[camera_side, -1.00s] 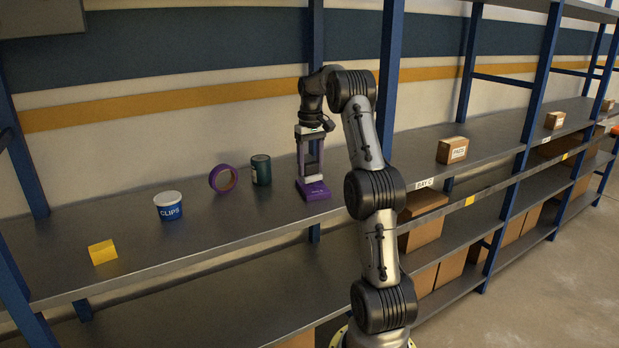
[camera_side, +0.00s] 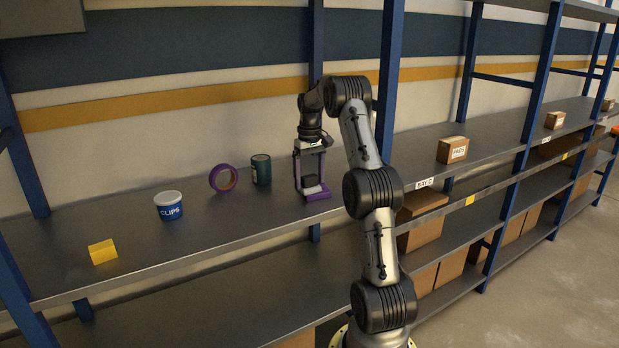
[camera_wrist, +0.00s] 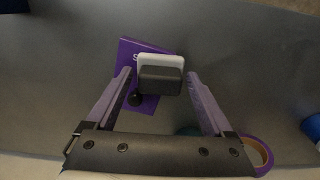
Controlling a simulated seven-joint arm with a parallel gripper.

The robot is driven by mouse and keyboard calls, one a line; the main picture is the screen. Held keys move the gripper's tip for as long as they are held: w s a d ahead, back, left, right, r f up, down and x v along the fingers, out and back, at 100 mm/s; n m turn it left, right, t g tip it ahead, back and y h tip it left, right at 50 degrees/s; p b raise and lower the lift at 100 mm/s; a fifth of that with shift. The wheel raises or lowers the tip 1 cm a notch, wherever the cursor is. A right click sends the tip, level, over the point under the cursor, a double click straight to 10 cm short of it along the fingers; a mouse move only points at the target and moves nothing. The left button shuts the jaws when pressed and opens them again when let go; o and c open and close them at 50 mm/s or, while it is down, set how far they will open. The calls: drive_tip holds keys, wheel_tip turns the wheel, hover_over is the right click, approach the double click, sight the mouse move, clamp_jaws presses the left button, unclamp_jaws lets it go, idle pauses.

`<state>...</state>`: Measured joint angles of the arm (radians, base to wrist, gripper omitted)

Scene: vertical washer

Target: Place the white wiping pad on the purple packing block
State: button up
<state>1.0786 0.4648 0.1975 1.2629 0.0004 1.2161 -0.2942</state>
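My gripper (camera_wrist: 159,78) has purple fingers, open on either side of the pad, with narrow gaps visible. It also shows in the side view (camera_side: 311,182).
A dark green can (camera_side: 261,170) and a purple tape roll (camera_side: 223,178) stand left of the block. Farther left are a CLIPS tub (camera_side: 169,206) and a yellow block (camera_side: 103,252). A blue upright (camera_side: 316,45) rises behind my gripper.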

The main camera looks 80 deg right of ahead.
sight(310, 176)
drive_tip(key=shift+r, duration=0.1)
wheel_tip(310, 176, up, 12)
drive_tip(key=w+a+r+n+t+h, duration=0.1)
drive_tip(key=w+a+r+n, duration=0.15)
drive_tip(key=a, duration=1.05)
drive_tip(key=w+a+r+n+t, duration=0.1)
drive_tip(key=w+a+r+n, duration=0.15)
drive_tip(key=a, duration=0.95)
drive_tip(key=s+a+f+n+t, duration=0.1)
drive_tip(key=s+a+f, duration=0.2)
drive_tip(key=a, duration=0.3)
drive_tip(key=s+a+f+n+t, duration=0.1)
drive_tip(key=s+a+f, duration=0.2)
drive_tip(key=s+a, duration=0.2)
drive_tip(key=s+a+f+n+t+y, duration=0.1)
drive_tip(key=s+a+f, duration=0.3)
drive_tip(key=a, duration=0.4)
drive_tip(key=shift+s+n+t, duration=0.15)
drive_tip(key=shift+n+t, duration=0.15)
drive_tip(key=shift+n, duration=0.2)
